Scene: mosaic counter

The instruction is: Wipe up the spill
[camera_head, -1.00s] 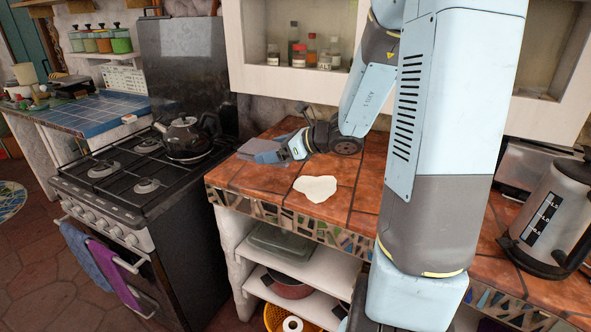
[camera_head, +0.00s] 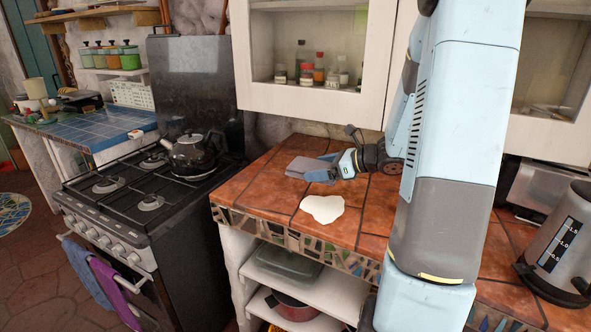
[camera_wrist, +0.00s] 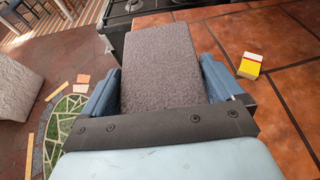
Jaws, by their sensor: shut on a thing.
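The spill (camera_head: 322,208) is a flat white patch on the orange tiled counter (camera_head: 262,193), near its front edge. My gripper (camera_head: 322,172) is shut on a grey sponge-like block (camera_head: 307,165), behind the spill and apart from it in the picture. I cannot tell whether the block touches the tiles. In the wrist view the block (camera_wrist: 160,65) sits between the two blue fingers of my gripper (camera_wrist: 165,92). The spill does not show in the wrist view.
A black stove (camera_head: 130,200) with a kettle (camera_head: 193,153) stands left of the counter. A steel jug (camera_head: 560,245) stands at the right. A wall cabinet (camera_head: 310,112) hangs above. The wrist view shows a small yellow-and-white block (camera_wrist: 248,65) on orange tiles.

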